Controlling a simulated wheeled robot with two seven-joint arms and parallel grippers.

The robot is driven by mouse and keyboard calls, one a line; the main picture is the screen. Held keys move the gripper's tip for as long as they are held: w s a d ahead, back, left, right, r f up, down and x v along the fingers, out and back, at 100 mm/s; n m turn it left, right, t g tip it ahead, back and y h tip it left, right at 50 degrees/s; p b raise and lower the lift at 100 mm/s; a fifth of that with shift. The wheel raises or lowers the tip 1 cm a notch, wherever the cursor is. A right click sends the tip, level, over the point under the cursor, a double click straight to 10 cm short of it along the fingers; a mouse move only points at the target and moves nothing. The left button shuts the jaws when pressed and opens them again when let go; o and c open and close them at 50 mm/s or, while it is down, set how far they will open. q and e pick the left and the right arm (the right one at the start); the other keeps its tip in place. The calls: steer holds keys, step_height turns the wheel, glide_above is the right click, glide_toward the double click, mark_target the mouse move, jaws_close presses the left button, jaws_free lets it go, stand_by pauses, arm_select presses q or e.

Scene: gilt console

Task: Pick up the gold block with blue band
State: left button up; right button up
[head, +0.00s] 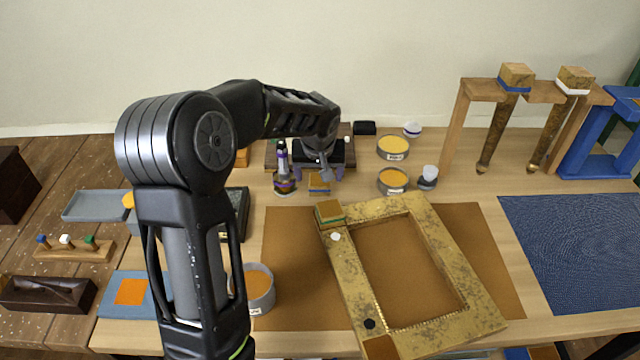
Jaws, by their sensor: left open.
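A small gold block with a blue band (319,184) lies on the table behind the gold frame. My left gripper (319,172) is open over it, its fingers appearing on either side of the block. Its wrist hides the area just behind, and I cannot tell whether the fingers touch the block. A gold block with a green band (329,212) sits on the upper left corner of the gold frame (480,312). My right gripper is out of view.
A dark bottle (282,170) stands close left of my left gripper. Round tins (393,181) stand to its right. A wooden rack (455,125) holds two gold legs with blue-banded and white-banded block tops. A blue mat (575,250) lies at right.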

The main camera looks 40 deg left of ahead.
mark_target(320, 181)
arm_select(q)
steer(key=p+x, duration=0.1)
steer(key=x, duration=0.3)
steer(key=shift+w+f, duration=0.15)
steer(key=shift+f, duration=0.2)
steer(key=shift+c, duration=0.4)
steer(key=c, duration=1.4)
